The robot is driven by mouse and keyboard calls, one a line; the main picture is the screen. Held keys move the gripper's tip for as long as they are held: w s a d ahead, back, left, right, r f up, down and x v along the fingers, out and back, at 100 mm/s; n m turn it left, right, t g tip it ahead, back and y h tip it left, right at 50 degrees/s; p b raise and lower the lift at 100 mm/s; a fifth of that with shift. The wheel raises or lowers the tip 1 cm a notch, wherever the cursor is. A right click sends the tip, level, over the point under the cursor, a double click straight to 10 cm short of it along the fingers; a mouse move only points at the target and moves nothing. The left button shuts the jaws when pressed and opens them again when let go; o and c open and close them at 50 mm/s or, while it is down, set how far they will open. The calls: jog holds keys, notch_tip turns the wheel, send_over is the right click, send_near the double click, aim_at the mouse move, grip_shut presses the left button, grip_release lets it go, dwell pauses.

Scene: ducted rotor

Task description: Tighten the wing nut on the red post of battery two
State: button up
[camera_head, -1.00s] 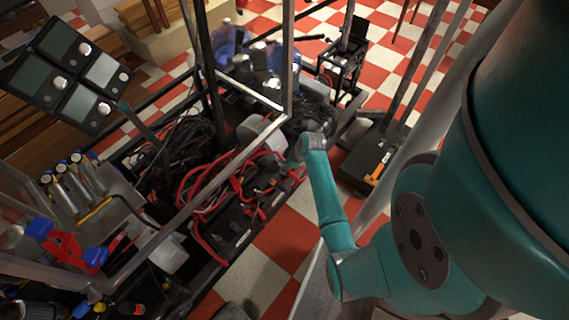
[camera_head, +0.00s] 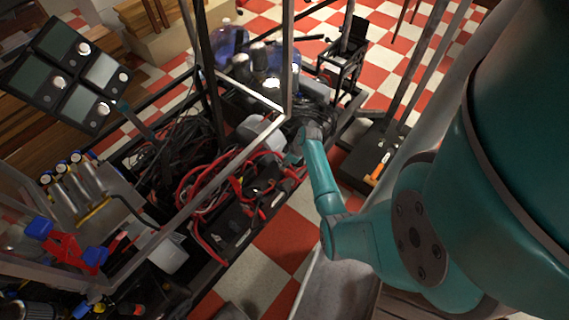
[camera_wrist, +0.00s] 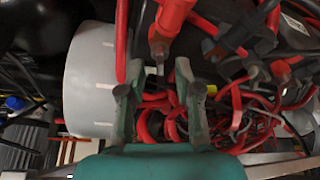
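My gripper (camera_wrist: 157,92) is open in the wrist view, its two fingers apart with nothing clearly held between them. A red terminal boot (camera_wrist: 173,14) with a copper-coloured end (camera_wrist: 158,46) lies just beyond the fingertips, apart from them as far as I can tell. More red connectors (camera_wrist: 284,68) show to the right. I cannot make out the wing nut or the red post for certain. In the head view, black batteries (camera_head: 234,222) sit in the frame among red cables (camera_head: 188,190); I cannot tell which is battery two. My gripper is over their far end, mostly hidden.
A pale grey cylinder (camera_wrist: 92,80) stands close to the left finger in the wrist view. Metal frame bars (camera_head: 215,165) cross above the batteries. Loose black cables (camera_head: 170,150) fill the left side.

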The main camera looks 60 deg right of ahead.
jog(key=shift+w+f, duration=0.25)
jog(key=shift+f, duration=0.4)
jog(key=shift+c, duration=0.2)
grip_shut()
